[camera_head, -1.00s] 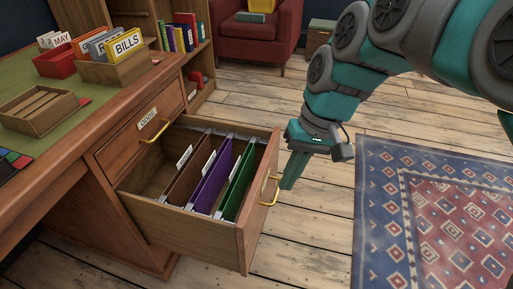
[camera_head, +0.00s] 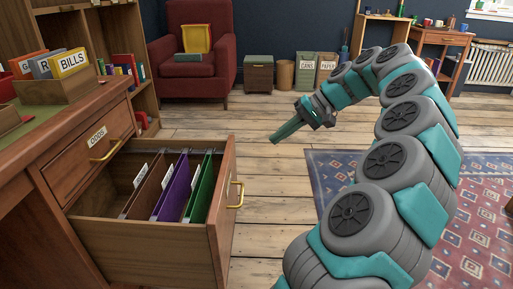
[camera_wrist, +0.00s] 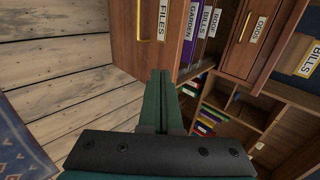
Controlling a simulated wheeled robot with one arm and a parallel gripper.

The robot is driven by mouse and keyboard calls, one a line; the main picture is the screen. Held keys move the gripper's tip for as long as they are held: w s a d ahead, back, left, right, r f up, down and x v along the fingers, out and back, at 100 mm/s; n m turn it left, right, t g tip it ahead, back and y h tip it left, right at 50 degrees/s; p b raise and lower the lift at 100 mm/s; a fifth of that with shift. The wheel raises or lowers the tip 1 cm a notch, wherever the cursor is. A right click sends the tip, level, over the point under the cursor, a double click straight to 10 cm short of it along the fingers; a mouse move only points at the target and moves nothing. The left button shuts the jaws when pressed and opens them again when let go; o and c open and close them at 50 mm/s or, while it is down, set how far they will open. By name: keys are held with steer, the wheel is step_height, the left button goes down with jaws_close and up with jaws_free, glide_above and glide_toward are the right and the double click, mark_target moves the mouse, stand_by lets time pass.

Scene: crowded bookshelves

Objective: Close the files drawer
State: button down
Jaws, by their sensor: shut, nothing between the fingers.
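The files drawer (camera_head: 150,255) is pulled out from the wooden desk, with brown, purple and green hanging folders inside. Its front (camera_head: 222,215) carries a yellow handle (camera_head: 237,194). In the wrist view, the drawer front (camera_wrist: 153,50) shows a FILES label and its handle at the top. My gripper (camera_head: 275,140) is shut and empty, in the air to the right of and beyond the drawer front, pointing left. In the wrist view, the shut fingers (camera_wrist: 160,78) reach up toward the drawer front's lower edge. I cannot tell if they touch, but in the head view they look apart.
The shut ODDS drawer (camera_head: 95,145) is above the files drawer. A BILLS box (camera_head: 65,90) sits on the desk. A red armchair (camera_head: 200,50), a small cabinet (camera_head: 258,73) and bins (camera_head: 305,72) stand at the back. Wood floor and a patterned rug (camera_head: 335,180) lie at right.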

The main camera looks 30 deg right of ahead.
mark_target(230, 161)
steer(key=x, duration=0.3)
steer(key=a+r+x, duration=0.1)
steer(key=x, duration=0.3)
steer(key=b+x, duration=0.1)
steer(key=x, duration=0.3)
steer(key=shift+w+a+r, duration=0.15)
steer(key=shift+w+a, duration=0.15)
steer(key=shift+w, duration=0.2)
steer(key=shift+w+a, duration=0.25)
steer(key=shift+a, duration=0.05)
steer(key=w+a+p, duration=0.4)
steer(key=w+a, duration=0.4)
steer(key=a, duration=0.4)
steer(key=w+a+p, duration=0.3)
steer(key=w+a, duration=0.6)
steer(key=a, duration=0.4)
steer(key=shift+a+p, duration=0.2)
steer(key=shift+p, duration=0.15)
steer(key=shift+w, duration=0.1)
steer(key=shift+d, duration=0.1)
